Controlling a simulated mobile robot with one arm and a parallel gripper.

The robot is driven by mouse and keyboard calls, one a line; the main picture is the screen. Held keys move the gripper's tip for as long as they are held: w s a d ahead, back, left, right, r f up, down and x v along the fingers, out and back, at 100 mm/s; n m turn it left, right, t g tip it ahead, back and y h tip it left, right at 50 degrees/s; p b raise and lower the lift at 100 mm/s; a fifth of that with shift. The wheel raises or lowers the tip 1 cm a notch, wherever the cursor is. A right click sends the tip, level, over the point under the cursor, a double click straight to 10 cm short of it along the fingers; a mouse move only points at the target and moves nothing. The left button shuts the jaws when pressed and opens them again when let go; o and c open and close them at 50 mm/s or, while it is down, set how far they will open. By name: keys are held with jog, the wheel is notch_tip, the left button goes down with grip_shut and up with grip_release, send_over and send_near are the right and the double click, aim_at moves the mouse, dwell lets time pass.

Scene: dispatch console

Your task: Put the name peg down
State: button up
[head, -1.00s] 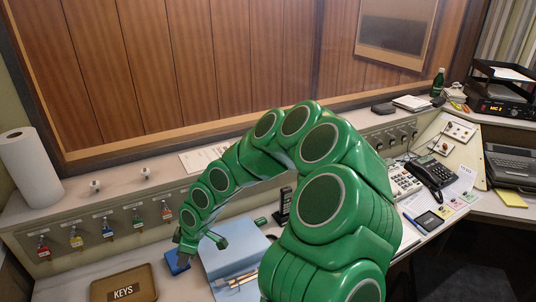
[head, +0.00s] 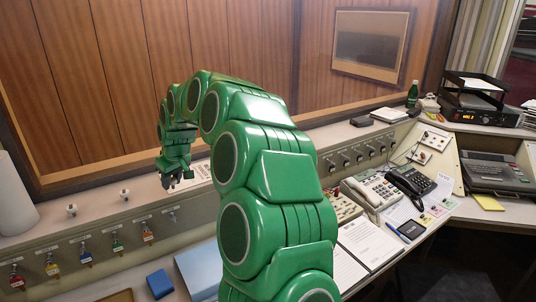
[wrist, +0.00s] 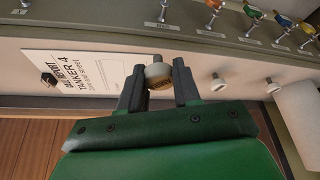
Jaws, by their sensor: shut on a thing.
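My gripper (head: 174,181) is over the ledge (head: 100,223) below the wood-panelled window, at the left end of a white printed card. In the wrist view my gripper (wrist: 159,88) is shut on a small, pale, rounded peg with a tan lettered band, the name peg (wrist: 160,75). Whether the peg touches the ledge is not clear. In the head view my fingers hide the peg. The card (wrist: 88,68), reading "TANKER 4", lies beside my fingers in the wrist view, with a small black block (wrist: 48,80) on it.
Two white knobs (head: 71,209) (head: 125,194) stand on the ledge left of my gripper. Coloured key tags (head: 86,258) hang on hooks along the ledge's front. A paper roll (head: 14,200) stands at far left. A blue box (head: 160,284) and phones (head: 412,182) are on the desk.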

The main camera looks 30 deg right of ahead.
jog(key=w+a+r, duration=0.3)
jog(key=a+r, duration=0.3)
jog(key=r, duration=0.2)
send_near(145, 180)
jog(key=shift+w+a+f+m, duration=0.3)
jog(key=shift+w+a+f, duration=0.1)
jog(key=shift+a, duration=0.1)
jog(key=shift+w+f, duration=0.5)
jog(key=shift+f, duration=0.15)
jog(key=shift+w+f, duration=0.15)
jog(key=shift+f, duration=1.5)
jog(key=o, duration=1)
jog(key=shift+f, duration=0.1)
